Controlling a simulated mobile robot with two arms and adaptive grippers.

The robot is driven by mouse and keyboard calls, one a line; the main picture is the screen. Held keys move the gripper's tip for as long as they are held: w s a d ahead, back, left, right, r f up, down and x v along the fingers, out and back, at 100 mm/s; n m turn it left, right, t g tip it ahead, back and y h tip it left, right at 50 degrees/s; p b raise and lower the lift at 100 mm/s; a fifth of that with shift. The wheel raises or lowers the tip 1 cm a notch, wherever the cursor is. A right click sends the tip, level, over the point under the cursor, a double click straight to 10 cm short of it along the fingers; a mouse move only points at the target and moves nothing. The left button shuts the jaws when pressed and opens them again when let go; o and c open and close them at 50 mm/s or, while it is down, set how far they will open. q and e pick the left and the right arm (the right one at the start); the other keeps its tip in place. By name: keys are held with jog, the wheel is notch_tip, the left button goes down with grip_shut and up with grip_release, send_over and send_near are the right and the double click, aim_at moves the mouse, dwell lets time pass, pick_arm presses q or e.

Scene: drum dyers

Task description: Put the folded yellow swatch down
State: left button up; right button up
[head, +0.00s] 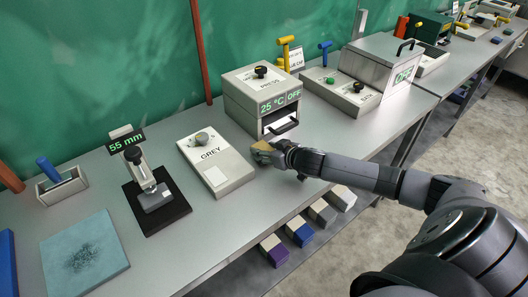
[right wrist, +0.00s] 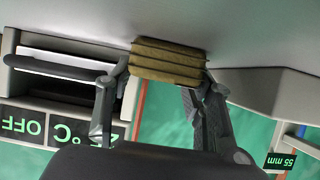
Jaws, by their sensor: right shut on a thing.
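The folded yellow swatch (head: 262,147) is a small mustard-brown stack of layers. In the right wrist view the swatch (right wrist: 166,62) sits between the two fingers of my right gripper (right wrist: 160,75), which is shut on it. The swatch is at the grey table top (right wrist: 230,25); I cannot tell whether it touches the surface. In the head view my right gripper (head: 272,150) is low over the table, in front of the press marked 25 °C OFF. My left gripper is not in view.
The press (head: 260,95) with its open slot stands just behind the gripper. Further left are the 55 mm gauge (head: 150,185) and a teal mat (head: 85,252). Bare table (head: 245,210) lies in front of the grey box.

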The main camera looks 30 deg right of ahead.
jog(key=c, duration=0.6)
jog(key=shift+o, duration=0.2)
jog(key=shift+r, duration=0.1)
